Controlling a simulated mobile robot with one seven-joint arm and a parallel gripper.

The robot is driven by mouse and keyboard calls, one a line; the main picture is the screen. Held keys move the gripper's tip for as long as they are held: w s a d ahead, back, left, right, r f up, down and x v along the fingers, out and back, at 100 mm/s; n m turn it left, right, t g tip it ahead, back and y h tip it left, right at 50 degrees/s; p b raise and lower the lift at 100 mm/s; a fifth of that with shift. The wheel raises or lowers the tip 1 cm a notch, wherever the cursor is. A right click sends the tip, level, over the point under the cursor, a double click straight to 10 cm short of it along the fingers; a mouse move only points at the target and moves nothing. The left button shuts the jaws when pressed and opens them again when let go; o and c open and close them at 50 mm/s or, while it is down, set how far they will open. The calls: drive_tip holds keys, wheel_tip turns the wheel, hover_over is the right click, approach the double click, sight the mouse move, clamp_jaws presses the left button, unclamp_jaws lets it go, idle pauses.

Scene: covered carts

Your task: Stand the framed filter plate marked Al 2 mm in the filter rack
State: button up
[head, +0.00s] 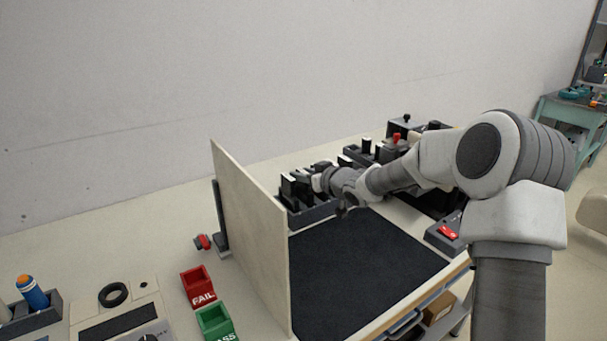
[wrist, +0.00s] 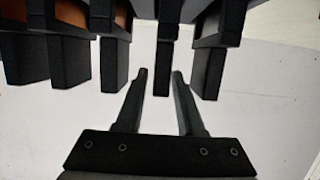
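My gripper (head: 312,177) is at the black slotted holder (head: 310,215) behind the black mat. In the wrist view its two fingers (wrist: 160,72) are apart. A narrow black upright piece (wrist: 163,68) shows between and beyond the fingertips; I cannot tell whether it lies within their grasp. More black upright pieces stand to both sides, with an orange-brown face (wrist: 72,62) at left and a grey face (wrist: 208,22) at right. No Al 2 mm marking is legible. I cannot tell which piece is the framed filter plate, nor identify the filter rack for sure.
A tall beige panel (head: 250,235) stands left of the black mat (head: 355,270), which is clear. Black equipment (head: 405,128) with a red knob stands at back right. Red FAIL (head: 197,287) and green PASS (head: 214,322) bins sit left of the panel.

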drive_tip(key=shift+o, duration=0.5)
drive_tip(key=shift+r, duration=0.35)
drive_tip(key=p+v, duration=0.2)
drive_tip(key=v, duration=1)
drive_tip(key=shift+f, duration=0.1)
